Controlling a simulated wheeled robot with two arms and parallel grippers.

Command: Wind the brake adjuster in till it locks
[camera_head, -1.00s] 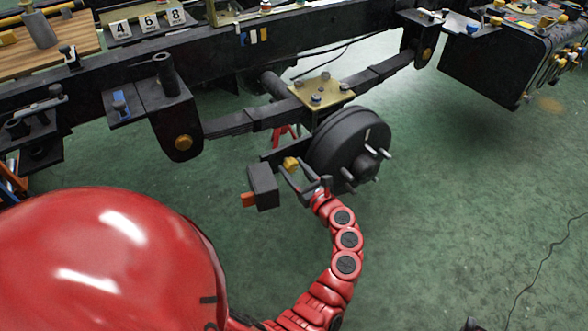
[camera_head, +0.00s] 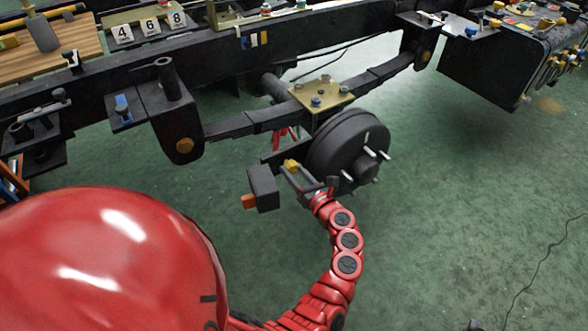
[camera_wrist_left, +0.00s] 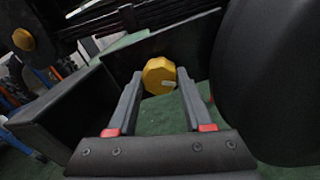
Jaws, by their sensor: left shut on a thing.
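The brake adjuster is a yellow faceted knob (camera_head: 291,165) beside the dark brake drum (camera_head: 345,147). The left wrist view shows the knob (camera_wrist_left: 159,74) up close, with a small pale mark low on its face. My left gripper (camera_head: 293,172) reaches it from the front. Its two grey fingers (camera_wrist_left: 158,80) lie on either side of the knob and are shut on it. The knob's back and its mounting are hidden. My right gripper is not in view.
A dark box with an orange end (camera_head: 262,187) sits close left of the knob. Wheel studs (camera_head: 376,166) stick out of the drum to the right. The black chassis rail (camera_head: 330,50) and leaf spring (camera_head: 240,125) run behind.

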